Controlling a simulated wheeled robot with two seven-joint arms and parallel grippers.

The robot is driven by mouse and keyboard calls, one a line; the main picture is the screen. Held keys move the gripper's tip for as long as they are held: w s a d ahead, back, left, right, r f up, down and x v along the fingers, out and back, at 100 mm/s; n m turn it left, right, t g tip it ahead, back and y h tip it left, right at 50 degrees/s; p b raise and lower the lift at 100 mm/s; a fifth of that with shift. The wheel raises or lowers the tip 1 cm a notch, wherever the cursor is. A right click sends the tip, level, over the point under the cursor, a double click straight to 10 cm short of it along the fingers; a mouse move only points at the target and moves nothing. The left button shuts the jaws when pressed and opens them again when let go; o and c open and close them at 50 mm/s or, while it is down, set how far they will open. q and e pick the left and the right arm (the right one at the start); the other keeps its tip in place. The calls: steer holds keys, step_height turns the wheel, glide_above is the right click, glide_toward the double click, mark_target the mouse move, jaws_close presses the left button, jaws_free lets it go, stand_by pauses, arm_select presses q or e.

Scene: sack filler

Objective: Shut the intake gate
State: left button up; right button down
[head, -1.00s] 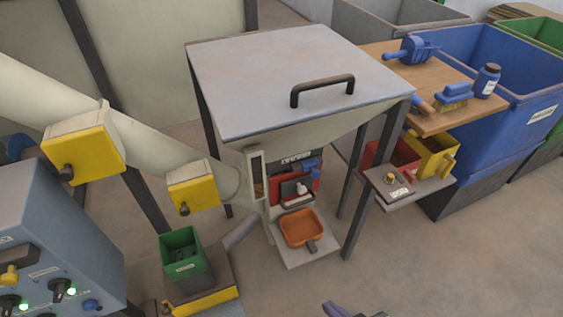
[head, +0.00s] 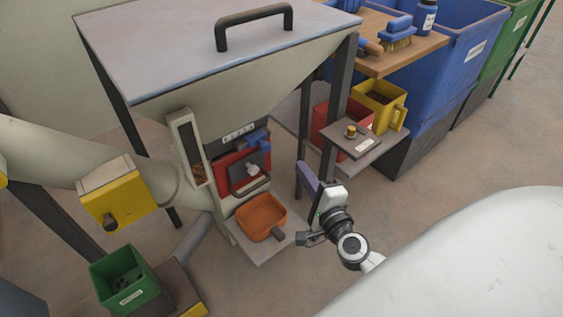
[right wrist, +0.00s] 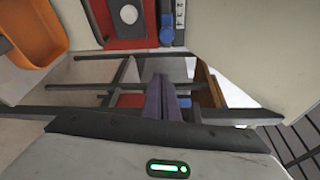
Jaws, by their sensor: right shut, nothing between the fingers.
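Under the hopper (head: 215,75), a red panel (head: 226,162) carries a dark plate with a white knob (head: 252,169) and a blue handle (head: 258,139) beside a numbered strip (head: 238,133). A yellow box with a dark knob (head: 121,198) sits on the pale pipe. I cannot tell by label which part is the intake gate. My right gripper (head: 304,172), with purple fingers, is shut and empty, right of the panel and apart from it. In the right wrist view, its fingers (right wrist: 165,98) are together, below the blue handle (right wrist: 168,30). My left gripper is out of view.
An orange scoop-like tray (head: 260,216) rests on a shelf below the panel. Dark hopper legs (head: 301,140) and a small side shelf (head: 364,143) stand near my right gripper. A green bin (head: 126,282) stands at lower left. Open floor lies in front.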

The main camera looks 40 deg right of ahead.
mark_target(260, 142)
steer(key=r+b+x, duration=0.1)
steer(key=x, duration=0.9)
steer(key=shift+s+a, duration=0.2)
steer(key=shift+a, duration=1.5)
